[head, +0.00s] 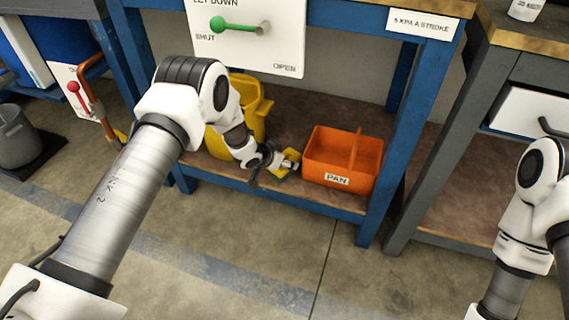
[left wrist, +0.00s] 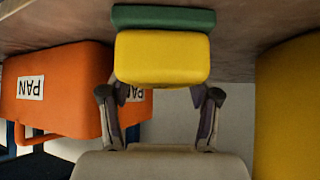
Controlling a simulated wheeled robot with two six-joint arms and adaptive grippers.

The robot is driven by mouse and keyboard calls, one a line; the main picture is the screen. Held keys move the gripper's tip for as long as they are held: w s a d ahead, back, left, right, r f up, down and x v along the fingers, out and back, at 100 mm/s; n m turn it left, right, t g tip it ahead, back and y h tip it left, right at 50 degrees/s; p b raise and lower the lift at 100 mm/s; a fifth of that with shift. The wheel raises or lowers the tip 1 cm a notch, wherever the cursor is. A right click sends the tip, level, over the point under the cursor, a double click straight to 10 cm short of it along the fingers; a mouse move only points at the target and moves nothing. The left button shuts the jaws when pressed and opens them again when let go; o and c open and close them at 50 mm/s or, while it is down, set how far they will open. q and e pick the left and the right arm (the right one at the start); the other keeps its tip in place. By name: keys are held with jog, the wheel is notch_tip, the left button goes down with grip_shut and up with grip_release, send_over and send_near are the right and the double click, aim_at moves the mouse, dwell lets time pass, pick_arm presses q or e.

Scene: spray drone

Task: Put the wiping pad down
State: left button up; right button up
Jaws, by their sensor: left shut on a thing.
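The wiping pad is a yellow block with a green layer. In the left wrist view the pad (left wrist: 162,58) sits at the fingertips of my left gripper (left wrist: 160,95), which is shut on it. Its green side faces the brown lower shelf (left wrist: 260,20); I cannot tell whether it touches. In the head view my left gripper (head: 284,163) is low over the front of the shelf (head: 310,196), between a yellow bucket and an orange caddy, and partly hides the pad (head: 280,174). My right arm shows at the right edge; its gripper is out of view.
The orange caddy marked PAN (head: 342,160) stands just right of the pad. The yellow bucket (head: 257,112) stands behind and left of my gripper. Blue bench legs (head: 400,140) and a white panel with a green lever (head: 246,38) frame the shelf opening.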

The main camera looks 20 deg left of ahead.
pick_arm(q)
jog(key=shift+f, duration=0.1)
jog(key=o, duration=1.3)
jog(key=shift+o, duration=0.2)
